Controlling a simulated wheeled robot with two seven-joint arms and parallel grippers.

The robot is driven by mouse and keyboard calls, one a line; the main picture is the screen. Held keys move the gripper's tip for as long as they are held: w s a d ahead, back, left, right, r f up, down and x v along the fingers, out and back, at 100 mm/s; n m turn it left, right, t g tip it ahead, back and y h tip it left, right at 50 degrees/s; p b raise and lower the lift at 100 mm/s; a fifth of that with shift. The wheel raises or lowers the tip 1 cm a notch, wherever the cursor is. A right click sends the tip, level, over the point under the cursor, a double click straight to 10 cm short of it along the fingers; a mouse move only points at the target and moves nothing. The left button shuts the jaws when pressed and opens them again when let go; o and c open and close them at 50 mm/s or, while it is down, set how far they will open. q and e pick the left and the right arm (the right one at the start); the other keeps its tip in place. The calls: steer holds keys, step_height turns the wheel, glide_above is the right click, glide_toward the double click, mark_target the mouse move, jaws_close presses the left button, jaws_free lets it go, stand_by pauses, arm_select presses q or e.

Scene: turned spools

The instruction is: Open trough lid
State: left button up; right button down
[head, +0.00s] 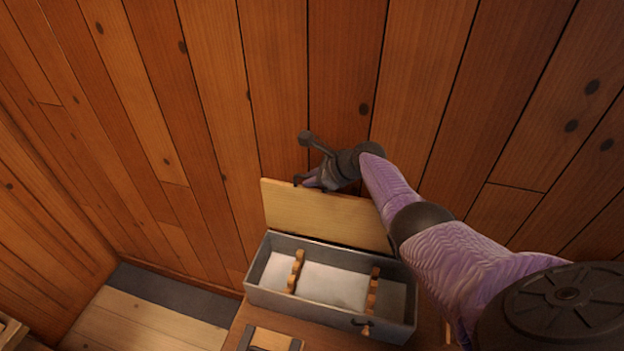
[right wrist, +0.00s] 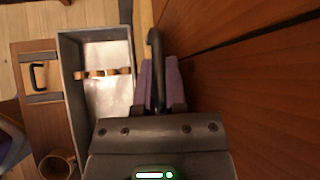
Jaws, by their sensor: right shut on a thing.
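The trough (head: 340,311) is a grey box with a white bottom and two notched wooden racks across it. Its pale wooden lid (head: 325,213) stands up along the back edge, near the plank wall, so the inside shows. My right gripper (head: 312,180) is at the lid's upper edge. In the right wrist view, its purple fingers (right wrist: 158,85) are shut on a dark bent handle (right wrist: 155,45), beside the lid's edge (right wrist: 145,20). The trough also shows there (right wrist: 66,90). The fingers partly hide the handle. My left gripper is out of view.
The trough stands on a wooden surface (right wrist: 40,120). A wooden piece with dark strips and a handle (right wrist: 38,75) lies in front of it, and a brown mug (right wrist: 57,166) stands nearby. The plank wall (head: 210,100) is close behind the lid and gripper.

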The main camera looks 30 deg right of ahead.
steer(key=shift+f, duration=0.1)
steer(key=c, duration=0.7)
jaws_free()
steer(key=p+v, duration=0.4)
steer(key=shift+w+r, duration=0.1)
steer(key=shift+r, duration=0.3)
steer(key=p+v, duration=0.1)
steer(key=v, duration=0.1)
steer(key=p+v, duration=0.1)
steer(key=v, duration=0.2)
steer(key=shift+s+d+p, duration=0.2)
steer(key=shift+s+p, duration=0.1)
steer(key=shift+s, duration=0.1)
steer(key=shift+f, duration=0.1)
